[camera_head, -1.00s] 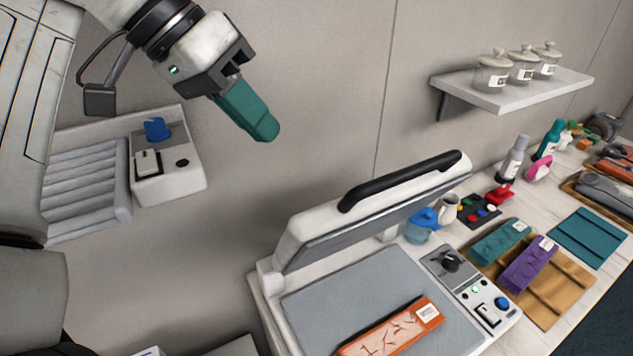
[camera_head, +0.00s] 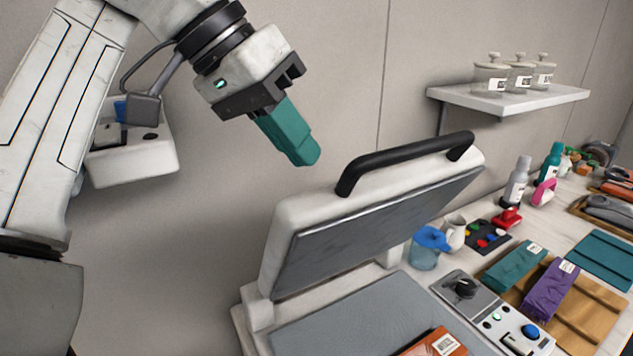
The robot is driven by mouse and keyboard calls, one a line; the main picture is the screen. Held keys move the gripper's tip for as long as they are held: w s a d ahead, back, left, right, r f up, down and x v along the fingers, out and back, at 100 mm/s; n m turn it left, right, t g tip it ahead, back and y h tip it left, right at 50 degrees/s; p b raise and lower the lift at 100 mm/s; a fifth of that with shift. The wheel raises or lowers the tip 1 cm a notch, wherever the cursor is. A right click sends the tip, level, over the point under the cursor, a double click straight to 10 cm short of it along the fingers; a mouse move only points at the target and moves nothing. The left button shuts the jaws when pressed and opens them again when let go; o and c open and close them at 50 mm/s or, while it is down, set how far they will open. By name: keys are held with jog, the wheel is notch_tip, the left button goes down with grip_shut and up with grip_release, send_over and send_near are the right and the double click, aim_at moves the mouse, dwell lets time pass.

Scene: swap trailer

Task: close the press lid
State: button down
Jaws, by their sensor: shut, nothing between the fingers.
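The press lid (camera_head: 385,227) is open, tilted up at a steep angle over the press base (camera_head: 340,325), with its metal plate facing the front right. A black handle (camera_head: 400,158) runs along the lid's top edge. An orange packet (camera_head: 437,343) with a white label lies on the grey pad, cut off by the bottom edge. My gripper (camera_head: 305,160) with teal fingers is shut and empty. It is in the air to the left of the handle and above the lid's left end in the picture, apart from both.
A control panel (camera_head: 490,312) with a black knob and blue button sits right of the pad. Beyond it are a blue-lidded jug (camera_head: 428,247), a teal packet (camera_head: 514,265) and a purple packet (camera_head: 551,290). A shelf with jars (camera_head: 508,99) is on the wall behind.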

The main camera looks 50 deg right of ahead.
jog(key=shift+s+d+f+b, duration=0.2)
jog(key=shift+s+f+b, duration=0.1)
jog(key=shift+s+b, duration=0.4)
jog(key=shift+s+d+f+b, duration=0.25)
jog(key=shift+s+b, duration=0.2)
jog(key=shift+b, duration=0.3)
